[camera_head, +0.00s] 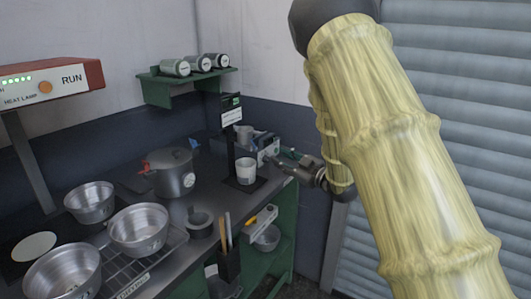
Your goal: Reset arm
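My arm comes down from the upper right, its large link wrapped in a pale yellow, bamboo-like cover. My gripper (280,157) is small and dark at the far end of the arm, near the right end of the counter. It points left, close to a white cup and a grey box-like item. I cannot tell whether it touches them. Its fingers are too small and dark to show whether they are open or shut, and I see nothing clearly held. Part of the wrist is hidden behind the arm link.
Metal pans (140,229) stand on the dark counter (172,215) at left. A lidded grey pot (172,174), a white cup (246,171) and a utensil holder (228,262) are nearby. A green shelf (170,92) holds canisters. A shutter (470,90) is behind my arm.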

